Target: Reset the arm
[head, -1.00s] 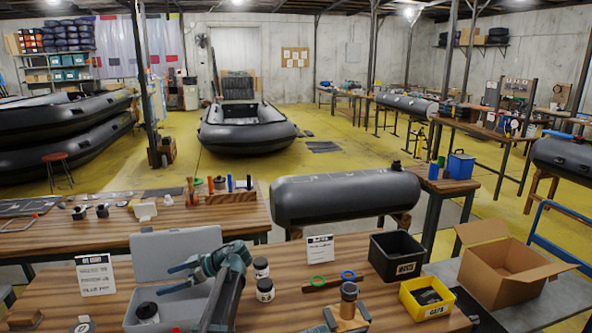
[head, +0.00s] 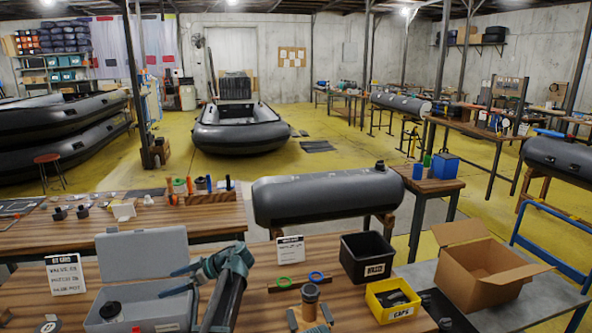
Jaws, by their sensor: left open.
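My left gripper (head: 172,282) is open and empty. Its two teal fingers point left, over the right part of the open grey case (head: 146,252) on the near wooden table. The wrist bends at the top of my forearm, which comes up from the bottom edge. A dark round part (head: 110,311) sits in the case at the left. I cannot tell whether the fingers touch the case.
A sign card (head: 66,275) stands left of the case.

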